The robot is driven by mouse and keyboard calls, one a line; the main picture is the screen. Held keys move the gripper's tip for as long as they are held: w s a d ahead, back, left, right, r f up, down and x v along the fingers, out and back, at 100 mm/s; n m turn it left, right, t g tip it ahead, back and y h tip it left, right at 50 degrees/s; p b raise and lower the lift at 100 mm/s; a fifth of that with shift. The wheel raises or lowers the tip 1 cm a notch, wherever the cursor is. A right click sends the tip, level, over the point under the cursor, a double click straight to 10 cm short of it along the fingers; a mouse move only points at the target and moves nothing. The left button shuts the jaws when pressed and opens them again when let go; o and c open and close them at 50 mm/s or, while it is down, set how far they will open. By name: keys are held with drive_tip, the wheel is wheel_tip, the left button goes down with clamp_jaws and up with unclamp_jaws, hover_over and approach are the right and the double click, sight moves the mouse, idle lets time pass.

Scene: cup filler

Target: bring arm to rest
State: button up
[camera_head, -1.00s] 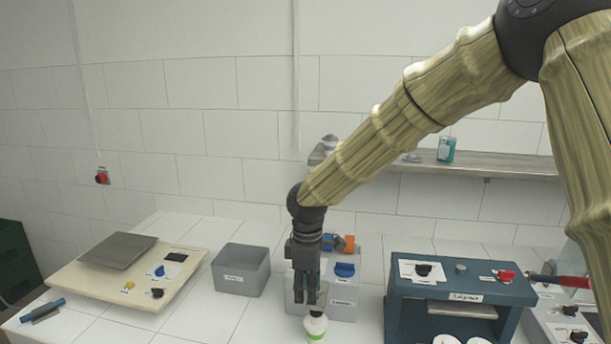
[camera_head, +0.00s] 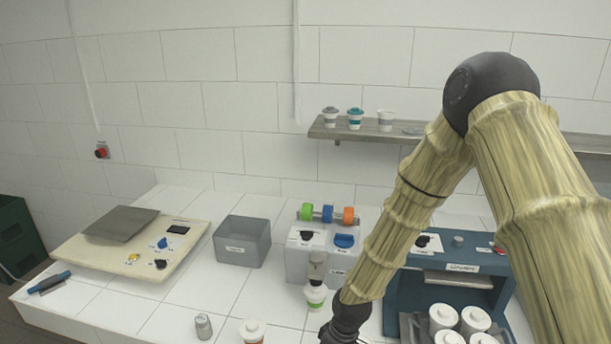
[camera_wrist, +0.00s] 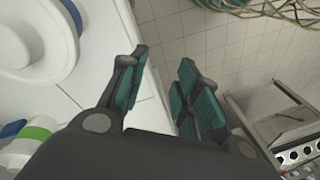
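My arm reaches down across the right half of the head view, and its dark wrist (camera_head: 345,325) is at the bottom edge. My gripper itself is below the head picture. In the wrist view my gripper (camera_wrist: 165,85) shows two dark fingers with teal pads. They stand apart with nothing between them. A white tile counter edge and the floor lie below the fingers.
A white cup with a green band (camera_head: 315,297) stands at the labelling machine (camera_head: 305,262). A lidded cup (camera_head: 252,332) and a small grey cylinder (camera_head: 203,326) stand on the front counter. A blue-grey machine (camera_head: 400,290) holds several white cups at right. A shelf (camera_head: 345,131) runs behind.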

drive_tip(key=s+d+f+m+h, duration=0.1)
drive_tip(key=s+d+f+m, duration=0.2)
drive_tip(key=s+d+f, duration=0.45)
drive_tip(key=s+d+f+m+t+h, duration=0.1)
drive_tip(key=s+d+f+m, duration=0.25)
drive_tip(key=s, duration=0.75)
drive_tip(key=s+d+f+m, duration=0.4)
drive_tip(key=s+d, duration=0.3)
drive_tip(key=s, duration=0.3)
wheel_tip(320, 180, down, 10)
drive_tip(key=w+b, duration=0.1)
drive_tip(key=b, duration=0.9)
drive_tip(key=shift+a+f+n, duration=0.2)
drive_tip(key=shift+a+n, duration=0.15)
drive_tip(key=shift+a, duration=0.05)
